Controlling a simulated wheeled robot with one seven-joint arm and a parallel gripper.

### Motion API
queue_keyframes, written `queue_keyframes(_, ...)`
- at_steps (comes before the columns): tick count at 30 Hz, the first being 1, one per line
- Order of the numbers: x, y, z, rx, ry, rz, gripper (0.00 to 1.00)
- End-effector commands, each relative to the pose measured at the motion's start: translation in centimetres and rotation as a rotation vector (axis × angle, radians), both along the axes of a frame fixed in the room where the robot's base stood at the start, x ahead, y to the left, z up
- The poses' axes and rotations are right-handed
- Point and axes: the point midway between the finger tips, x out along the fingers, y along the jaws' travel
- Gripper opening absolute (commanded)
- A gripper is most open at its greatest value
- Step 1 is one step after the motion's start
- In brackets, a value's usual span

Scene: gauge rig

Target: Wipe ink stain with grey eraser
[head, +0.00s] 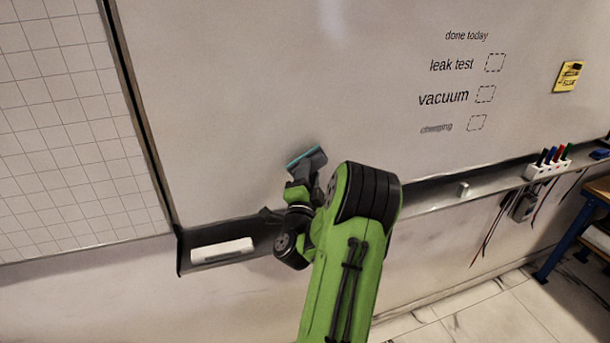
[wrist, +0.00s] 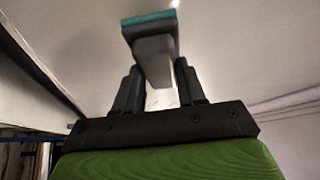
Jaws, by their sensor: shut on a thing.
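My gripper (head: 301,184) is shut on the grey eraser (head: 310,160), which has a teal pad along its far side. In the wrist view the eraser (wrist: 155,45) sits between the two black fingers, teal edge (wrist: 148,18) outward. It is held up in front of the lower part of the whiteboard (head: 250,90); I cannot tell whether the pad touches the board. No clear ink stain shows on the bare board around it. My arm hides part of the board's lower edge.
A white block (head: 222,250) lies in the tray (head: 190,266) at the lower left. A small white piece (head: 463,190) sits on the ledge to the right, near a marker holder (head: 548,170). A yellow note (head: 568,76) is on the board. A blue-legged table (head: 570,235) stands at far right.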

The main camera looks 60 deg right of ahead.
Motion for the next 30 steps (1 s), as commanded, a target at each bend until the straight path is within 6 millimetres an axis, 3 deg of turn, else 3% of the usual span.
queue_keyframes(6, -1.6, 1.6, -0.4, -0.001, -0.001, 0.001, 0.15)
queue_keyframes(15, -1.8, 1.8, -0.1, 0.0, -0.002, 0.001, 0.15)
queue_keyframes(24, -3.7, 3.7, -0.3, -0.002, 0.0, -0.001, 0.15)
queue_keyframes(30, -3.8, 3.9, -0.1, 0.001, -0.002, 0.0, 0.15)
